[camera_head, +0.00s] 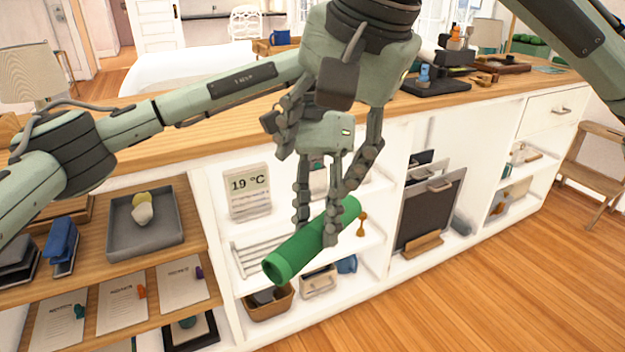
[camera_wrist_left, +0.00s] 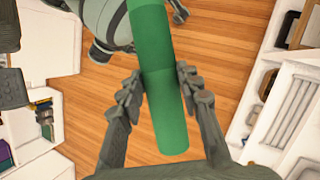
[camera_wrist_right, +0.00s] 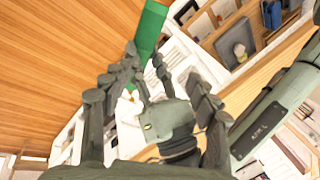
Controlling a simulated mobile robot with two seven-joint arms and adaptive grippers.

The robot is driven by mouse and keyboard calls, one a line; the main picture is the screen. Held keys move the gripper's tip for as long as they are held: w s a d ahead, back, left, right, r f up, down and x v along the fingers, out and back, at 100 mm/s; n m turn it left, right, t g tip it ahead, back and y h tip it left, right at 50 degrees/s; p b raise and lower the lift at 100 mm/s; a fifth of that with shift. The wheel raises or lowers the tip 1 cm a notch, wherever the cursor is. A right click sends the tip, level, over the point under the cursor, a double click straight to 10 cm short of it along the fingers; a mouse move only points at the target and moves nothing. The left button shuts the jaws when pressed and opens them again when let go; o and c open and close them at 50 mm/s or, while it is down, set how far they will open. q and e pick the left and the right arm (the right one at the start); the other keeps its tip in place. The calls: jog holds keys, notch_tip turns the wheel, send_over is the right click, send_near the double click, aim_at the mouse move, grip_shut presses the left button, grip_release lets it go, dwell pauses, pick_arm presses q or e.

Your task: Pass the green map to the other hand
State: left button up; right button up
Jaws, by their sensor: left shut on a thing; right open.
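The green map (camera_head: 293,257) is a rolled tube, held tilted in front of the white shelf unit. My left gripper (camera_head: 318,228), the lower one, is shut around the tube near its middle. In the left wrist view the tube (camera_wrist_left: 160,95) runs lengthwise between the two fingers. My right gripper (camera_head: 319,160) is open above, its fingers spread on either side of my left gripper's body. In the right wrist view the map (camera_wrist_right: 150,30) lies beyond the right fingertips, not between them, and my left gripper's body partly fills the gap.
The wooden counter (camera_head: 235,117) runs behind both grippers. A grey tray (camera_head: 170,238) and several papers lie on wooden shelves at left. A temperature display (camera_head: 249,190) stands on the white shelf behind the map.

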aim_at(296, 244)
jog(key=shift+m+g+h, duration=0.3)
jog(key=shift+m+g, duration=0.4)
jog(key=shift+m, duration=0.1)
jog(key=x, duration=0.4)
jog(key=s+x, duration=0.1)
jog(key=x, duration=0.4)
jog(key=s+x, duration=0.1)
jog(key=x, duration=0.3)
jog(key=shift+s+f, duration=0.15)
jog(key=shift+f, duration=0.45)
jog(key=shift+c, duration=0.5)
jog(key=c, duration=1)
pick_arm(q)
jog(key=o, duration=1.2)
pick_arm(e)
jog(key=shift+c, duration=0.6)
